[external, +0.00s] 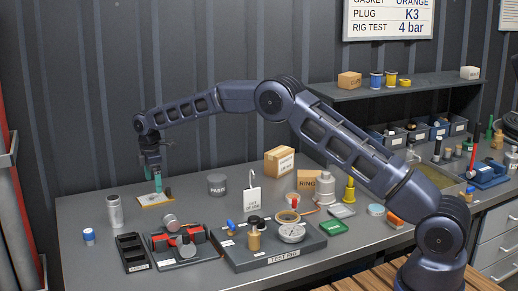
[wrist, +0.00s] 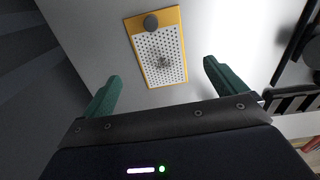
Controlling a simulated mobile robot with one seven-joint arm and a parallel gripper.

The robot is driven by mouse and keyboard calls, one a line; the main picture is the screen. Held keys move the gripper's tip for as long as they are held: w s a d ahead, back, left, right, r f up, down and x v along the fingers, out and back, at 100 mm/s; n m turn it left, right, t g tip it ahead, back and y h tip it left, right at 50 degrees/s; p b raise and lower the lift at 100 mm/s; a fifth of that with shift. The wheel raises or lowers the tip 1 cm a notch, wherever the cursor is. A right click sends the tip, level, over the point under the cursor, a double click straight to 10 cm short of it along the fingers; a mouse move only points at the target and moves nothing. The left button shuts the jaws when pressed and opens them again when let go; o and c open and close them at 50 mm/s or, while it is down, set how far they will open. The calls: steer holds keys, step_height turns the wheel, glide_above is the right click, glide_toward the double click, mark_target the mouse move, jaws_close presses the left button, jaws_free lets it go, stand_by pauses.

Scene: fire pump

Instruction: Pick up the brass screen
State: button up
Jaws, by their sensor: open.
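A flat yellow-edged plate (wrist: 133,28) with a white panel full of small dark holes lies on the grey bench in the wrist view. A dark grey round knob or post (wrist: 151,21) is at its far end. I take this plate to be the brass screen; in the external view it is small (external: 149,200), at the bench's back left. My gripper (wrist: 162,72) is open and empty, its green fingers apart either side of the plate's near end in the picture. In the external view my gripper (external: 155,182) points down just above the plate; any contact cannot be told.
A silver cylinder (external: 115,211) stands left of the plate. A black tray (external: 133,252), a holder with red parts (external: 160,247) and the test rig (external: 277,257) lie nearer the front. Bare bench surrounds the plate.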

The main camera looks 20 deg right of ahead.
mark_target(156, 198)
steer(key=shift+d+f, duration=0.15)
steer(key=shift+f, duration=1.1)
steer(key=shift+d+f, duration=0.1)
steer(key=shift+f, duration=1.15)
